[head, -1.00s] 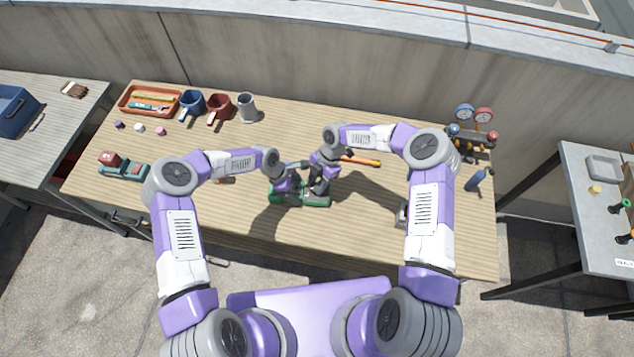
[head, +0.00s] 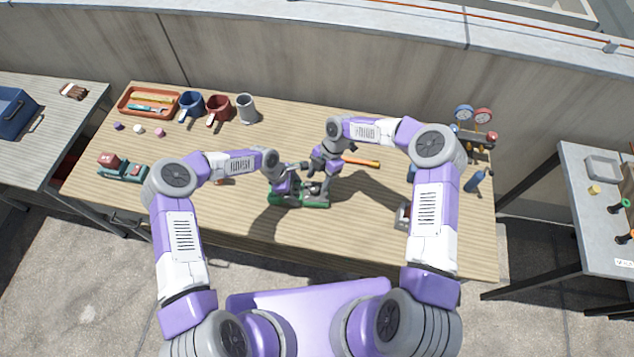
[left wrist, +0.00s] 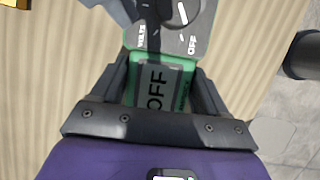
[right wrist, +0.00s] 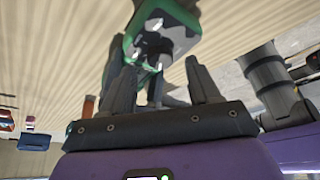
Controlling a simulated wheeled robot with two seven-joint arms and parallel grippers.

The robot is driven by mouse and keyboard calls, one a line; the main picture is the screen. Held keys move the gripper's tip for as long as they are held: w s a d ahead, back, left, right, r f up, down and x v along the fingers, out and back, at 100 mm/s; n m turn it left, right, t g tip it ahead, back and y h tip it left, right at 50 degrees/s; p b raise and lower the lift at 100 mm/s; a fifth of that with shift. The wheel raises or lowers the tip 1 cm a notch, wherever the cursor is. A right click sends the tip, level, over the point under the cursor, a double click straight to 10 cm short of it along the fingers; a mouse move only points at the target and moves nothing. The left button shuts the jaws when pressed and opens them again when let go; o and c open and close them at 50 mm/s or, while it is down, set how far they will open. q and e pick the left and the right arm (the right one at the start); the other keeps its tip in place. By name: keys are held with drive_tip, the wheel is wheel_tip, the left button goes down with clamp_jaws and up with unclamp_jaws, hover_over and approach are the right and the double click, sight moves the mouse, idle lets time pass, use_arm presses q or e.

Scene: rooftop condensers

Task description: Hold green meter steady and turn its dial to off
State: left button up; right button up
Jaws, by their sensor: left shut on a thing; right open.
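The green meter (head: 318,204) lies on the wooden bench in front of me. My left gripper (head: 285,188) is shut on it, with one finger on each side of its display end in the left wrist view (left wrist: 160,90). The display reads OFF. The grey dial (left wrist: 181,13) has a white pointer mark, whose lower end is toward the printed OFF label. A VOLTS label is on the other side. My right gripper (right wrist: 160,85) is open near the meter's dial end (right wrist: 165,20), with no dial between its fingers. In the head view my grippers hide much of the meter.
An orange-handled tool (head: 362,162) lies behind my right gripper.

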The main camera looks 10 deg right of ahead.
drive_tip(key=v, duration=0.9)
use_arm(q)
drive_tip(key=o, duration=1.4)
drive_tip(key=p+v, duration=0.5)
drive_tip(key=v, duration=0.4)
use_arm(e)
wheel_tip(320, 180, up, 5)
drive_tip(key=shift+f, duration=0.1)
use_arm(q)
drive_tip(key=shift+f, duration=0.1)
